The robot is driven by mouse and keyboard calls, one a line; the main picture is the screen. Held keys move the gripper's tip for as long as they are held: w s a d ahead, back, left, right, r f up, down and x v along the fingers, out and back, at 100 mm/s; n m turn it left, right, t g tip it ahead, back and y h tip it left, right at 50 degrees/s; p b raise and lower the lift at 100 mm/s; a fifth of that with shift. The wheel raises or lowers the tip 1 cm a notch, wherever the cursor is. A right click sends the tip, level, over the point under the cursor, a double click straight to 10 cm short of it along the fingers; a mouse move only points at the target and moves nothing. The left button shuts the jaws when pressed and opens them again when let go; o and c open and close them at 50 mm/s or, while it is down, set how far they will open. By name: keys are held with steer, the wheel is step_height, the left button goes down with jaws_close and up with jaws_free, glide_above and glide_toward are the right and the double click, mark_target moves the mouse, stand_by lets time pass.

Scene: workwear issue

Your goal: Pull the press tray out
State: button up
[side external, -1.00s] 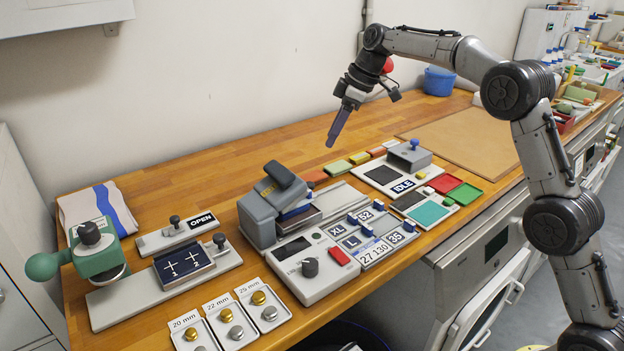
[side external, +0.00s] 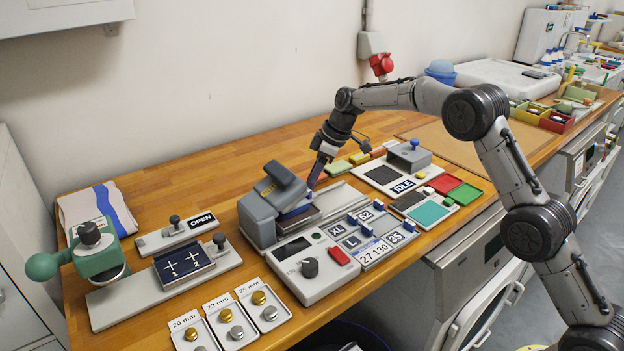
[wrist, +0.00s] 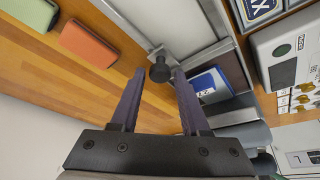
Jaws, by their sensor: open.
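The grey press (side external: 258,220) stands mid-bench with its dark lever arm raised over the tray end. The press tray (wrist: 225,117) lies at the press on light rails, with a folded blue piece (wrist: 210,84) bearing a white label on it. A dark round knob (wrist: 160,71) shows at the tray's outer end in the wrist view. My gripper (side external: 312,184) is open and low beside the press. In the wrist view, its two fingertips (wrist: 158,78) stand on either side of the knob, with gaps visible. The knob is hidden behind my gripper in the side view.
The control box (side external: 316,272) and a rack of size tags (side external: 370,234) stand in front of the press. Coloured blocks (side external: 340,167) lie behind the rails. An IDLE-marked unit (side external: 398,175) is to the right. The rails' right stretch (side external: 345,198) looks clear.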

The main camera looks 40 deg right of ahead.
steer(key=shift+f, duration=0.15)
steer(key=shift+c, duration=0.2)
jaws_close()
stand_by(1.2)
